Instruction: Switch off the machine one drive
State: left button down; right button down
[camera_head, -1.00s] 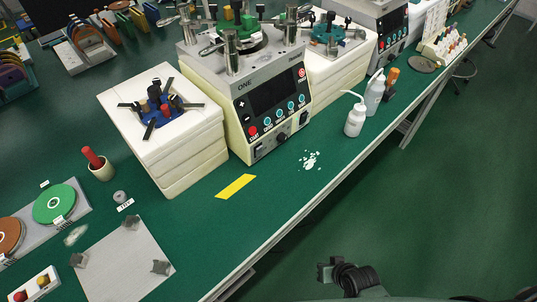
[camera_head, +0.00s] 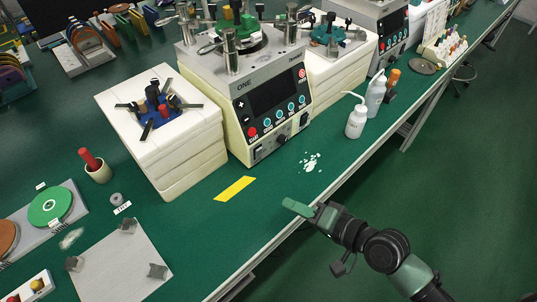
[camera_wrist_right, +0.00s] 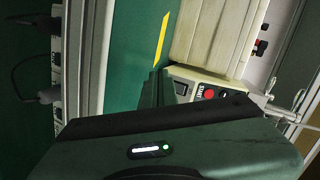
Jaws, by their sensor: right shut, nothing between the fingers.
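Machine one (camera_head: 222,64), a cream and grey lapping machine marked ONE, stands on the green bench. Its front has a dark screen (camera_head: 272,97), a red button (camera_head: 253,132), blue-ringed buttons and a lower strip with a black knob (camera_head: 282,139) and a dark switch (camera_head: 258,153). I cannot read which control is the drive. My right gripper (camera_head: 288,204) is shut and empty, over the bench's front edge, apart from the machine. In the right wrist view, the panel's red button (camera_wrist_right: 209,94) shows beyond the finger tips (camera_wrist_right: 154,85). My left gripper is out of view.
A yellow strip (camera_head: 235,188) and white spilled bits (camera_head: 311,162) lie before the machine. White bottles (camera_head: 355,122) stand to its right. A white block stack (camera_head: 165,150) stands to its left. The bench between gripper and machine is mostly clear.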

aim_at(260, 149)
jog(key=w+d+m+t, duration=0.1)
jog(key=w+d+r+m+t, duration=0.1)
jog(key=m, duration=0.1)
jog(key=w+d+r+m, duration=0.1)
jog(key=w+m, duration=0.1)
jog(key=shift+w+d+r+t, duration=0.1)
jog(key=shift+d+r+t, duration=0.15)
jog(key=shift+d+t, duration=0.15)
jog(key=shift+a, duration=0.1)
jog(key=p+x, duration=0.1)
jog(key=x, duration=0.3)
jog(key=r+p+x, duration=0.1)
jog(key=x, duration=0.4)
jog(key=p+x, duration=0.1)
jog(key=x, duration=0.3)
jog(key=shift+w+a+r, duration=0.1)
jog(key=shift+w+a, duration=0.25)
jog(key=shift+w, duration=0.05)
jog(key=shift+w+a+r, duration=0.2)
jog(key=shift+w, duration=0.05)
jog(key=shift+s, duration=0.1)
